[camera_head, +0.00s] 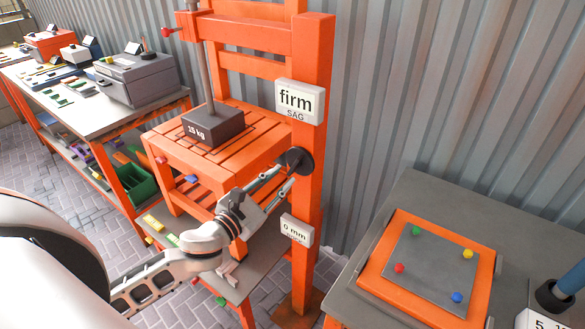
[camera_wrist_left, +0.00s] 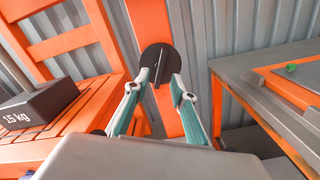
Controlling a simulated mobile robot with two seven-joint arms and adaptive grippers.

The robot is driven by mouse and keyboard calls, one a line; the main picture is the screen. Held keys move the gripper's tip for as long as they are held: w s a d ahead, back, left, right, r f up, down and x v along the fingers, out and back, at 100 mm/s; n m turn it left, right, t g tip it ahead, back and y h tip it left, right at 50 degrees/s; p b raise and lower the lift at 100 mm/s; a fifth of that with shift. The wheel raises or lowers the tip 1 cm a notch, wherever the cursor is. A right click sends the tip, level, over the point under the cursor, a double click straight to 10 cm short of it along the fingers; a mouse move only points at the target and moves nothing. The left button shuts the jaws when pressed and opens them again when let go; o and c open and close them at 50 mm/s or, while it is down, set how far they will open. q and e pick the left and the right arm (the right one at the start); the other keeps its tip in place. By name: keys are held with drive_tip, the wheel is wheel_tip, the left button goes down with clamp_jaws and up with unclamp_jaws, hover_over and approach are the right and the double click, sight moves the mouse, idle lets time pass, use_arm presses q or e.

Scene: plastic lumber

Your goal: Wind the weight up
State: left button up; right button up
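The dark grey weight marked 15 kg (camera_head: 213,125) rests on the orange slatted seat (camera_head: 190,158), with a grey rod (camera_head: 204,75) rising from it. Its side also shows in the left wrist view (camera_wrist_left: 40,104). A black round knob (camera_head: 297,160) sits on the orange post. In the left wrist view the knob (camera_wrist_left: 156,57) has a raised bar across its face. My left gripper (camera_head: 284,178) is just in front of the knob. Its fingers (camera_wrist_left: 161,83) are apart with a gap between them; I cannot tell whether they touch the knob. My right gripper is not in view.
Signs reading "firm SAG" (camera_head: 300,101) and "0 mm" (camera_head: 297,229) are on the post. At right is a grey table (camera_head: 430,190) with an orange-framed panel (camera_head: 484,277). A workbench (camera_head: 93,118) with boxes stands at left. A corrugated wall is behind.

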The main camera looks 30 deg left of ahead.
sight(293, 168)
use_arm(q)
drive_tip(key=shift+w+d+p, duration=0.2)
drive_tip(key=shift+w, duration=1.05)
drive_tip(key=shift+w+d+p, duration=0.15)
drive_tip(key=shift+w, duration=1.05)
clamp_jaws()
